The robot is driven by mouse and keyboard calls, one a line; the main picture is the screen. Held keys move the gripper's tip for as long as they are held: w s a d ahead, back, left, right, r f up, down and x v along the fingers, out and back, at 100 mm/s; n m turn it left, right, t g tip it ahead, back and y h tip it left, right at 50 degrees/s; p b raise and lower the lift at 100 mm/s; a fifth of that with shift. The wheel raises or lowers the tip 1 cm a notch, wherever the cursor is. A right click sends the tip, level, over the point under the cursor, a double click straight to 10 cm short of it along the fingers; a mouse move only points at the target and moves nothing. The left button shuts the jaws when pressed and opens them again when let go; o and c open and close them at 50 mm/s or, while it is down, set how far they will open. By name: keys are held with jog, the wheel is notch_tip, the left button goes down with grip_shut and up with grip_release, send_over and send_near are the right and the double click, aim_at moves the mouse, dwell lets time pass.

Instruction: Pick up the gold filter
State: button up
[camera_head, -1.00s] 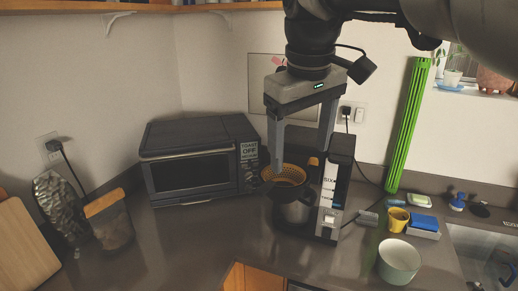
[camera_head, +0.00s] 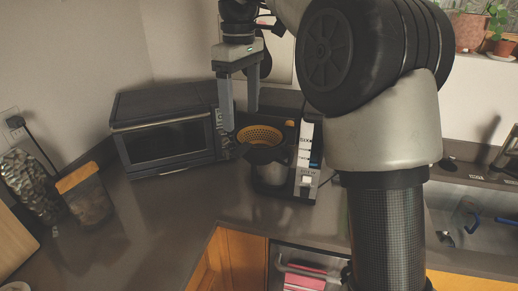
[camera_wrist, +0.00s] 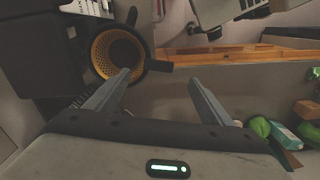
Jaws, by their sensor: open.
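The gold filter (camera_head: 260,133), a perforated cone with a gold rim, sits in a dark holder with a handle at the coffee maker (camera_head: 306,160), above the dark carafe (camera_head: 272,175). My gripper (camera_head: 240,119) is open and empty, fingers pointing down, just left of and above the filter in the head view. In the wrist view the filter (camera_wrist: 101,52) lies left of the gap between the fingertips (camera_wrist: 160,77). The filter's lower part is hidden in the holder.
A toaster oven (camera_head: 165,135) stands left of the coffee maker. A jar with an orange lid (camera_head: 87,195) is farther left. The sink (camera_head: 470,215) is at the right. The front counter between jar and coffee maker is clear. An open drawer (camera_head: 300,268) shows below.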

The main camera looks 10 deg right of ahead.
aim_at(242, 148)
notch_tip(242, 148, down, 9)
jog(key=shift+w+a+r+b, duration=0.1)
jog(key=shift+w+r+b, duration=0.1)
jog(key=shift+b, duration=0.1)
jog(key=shift+r, duration=0.1)
jog(key=c, duration=1.4)
